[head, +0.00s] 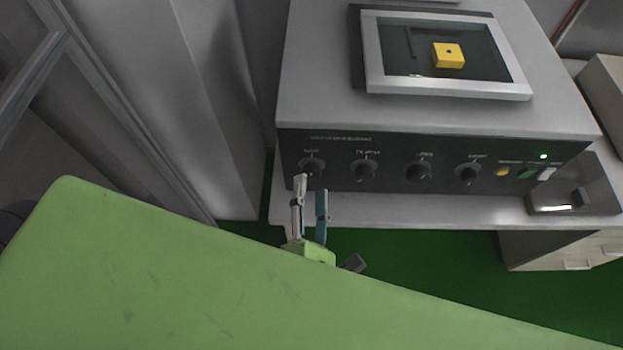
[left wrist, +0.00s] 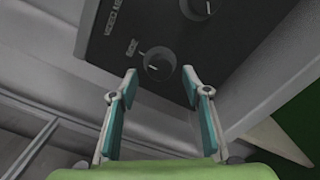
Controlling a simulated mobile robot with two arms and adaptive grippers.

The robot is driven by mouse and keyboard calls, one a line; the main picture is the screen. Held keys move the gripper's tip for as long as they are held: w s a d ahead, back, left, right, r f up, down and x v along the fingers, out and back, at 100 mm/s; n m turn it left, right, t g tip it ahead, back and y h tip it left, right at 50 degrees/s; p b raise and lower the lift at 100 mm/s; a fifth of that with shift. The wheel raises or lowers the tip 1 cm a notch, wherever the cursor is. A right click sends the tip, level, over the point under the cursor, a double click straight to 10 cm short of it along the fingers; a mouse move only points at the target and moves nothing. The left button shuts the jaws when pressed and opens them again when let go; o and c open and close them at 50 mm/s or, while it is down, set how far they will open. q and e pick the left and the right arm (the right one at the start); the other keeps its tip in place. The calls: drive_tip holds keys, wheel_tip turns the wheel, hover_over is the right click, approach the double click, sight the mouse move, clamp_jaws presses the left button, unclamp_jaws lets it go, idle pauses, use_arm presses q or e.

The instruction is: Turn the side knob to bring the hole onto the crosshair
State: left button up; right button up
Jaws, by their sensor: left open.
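A yellow block (head: 441,61) with a small dark hole sits inside the framed window (head: 375,70) on top of the grey machine (head: 320,90). Thin dark lines (head: 411,43) lie left of the block; I cannot tell whether they form the crosshair. The leftmost front knob (head: 316,165) is round and dark, and also shows in the left wrist view (left wrist: 159,67) with a pale pointer line. My left gripper (head: 310,184) is open, with its fingertips (left wrist: 158,73) on either side of this knob. Contact is not clear. My right gripper is not in view.
More dark knobs (head: 419,172) run rightward along the black front panel, then a yellow button (head: 502,172) and a lit green lamp (head: 543,156). A grey ledge (head: 400,209) lies below the panel. Grey wall panels (head: 195,90) stand to the left.

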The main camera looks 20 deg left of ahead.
use_arm(q)
drive_tip(key=shift+v, duration=2)
